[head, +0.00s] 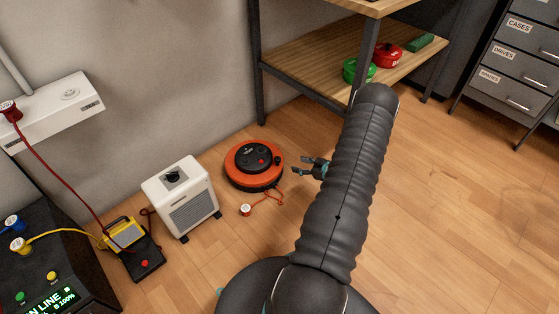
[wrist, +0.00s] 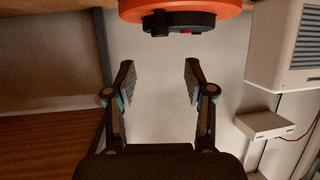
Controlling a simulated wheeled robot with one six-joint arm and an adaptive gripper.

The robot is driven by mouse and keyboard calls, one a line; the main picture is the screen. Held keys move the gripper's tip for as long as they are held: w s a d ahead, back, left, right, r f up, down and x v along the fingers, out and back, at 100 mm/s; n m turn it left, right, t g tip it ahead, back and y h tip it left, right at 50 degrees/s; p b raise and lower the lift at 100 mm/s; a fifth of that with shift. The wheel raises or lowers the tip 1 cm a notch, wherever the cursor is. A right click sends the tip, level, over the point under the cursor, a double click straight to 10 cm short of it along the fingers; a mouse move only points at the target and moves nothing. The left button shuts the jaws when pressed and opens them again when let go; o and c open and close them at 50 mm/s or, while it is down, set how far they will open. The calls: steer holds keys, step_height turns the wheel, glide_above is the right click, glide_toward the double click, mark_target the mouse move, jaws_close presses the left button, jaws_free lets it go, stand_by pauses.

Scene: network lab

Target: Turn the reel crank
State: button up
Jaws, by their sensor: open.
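The orange cable reel (head: 234,175) sits on the wood floor by the wall, with a black hub (head: 252,155) and a small red spot on its top. My gripper (head: 297,166) is just to the right of the reel, open and empty, its fingers pointing toward it. In the wrist view my gripper (wrist: 158,82) shows two spread fingers with nothing between them. The reel's orange rim (wrist: 232,8) and dark hub parts (wrist: 178,21) are at the top edge there, beyond the fingertips.
A white heater (head: 182,198) stands left of the reel. Floor at right (head: 450,200) is clear.

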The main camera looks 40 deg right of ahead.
steer(key=b+x, duration=0.1)
steer(key=x, duration=1)
steer(key=shift+w+a+f, duration=0.1)
steer(key=shift+w+f, duration=0.1)
steer(key=shift+w, duration=0.1)
jaws_close()
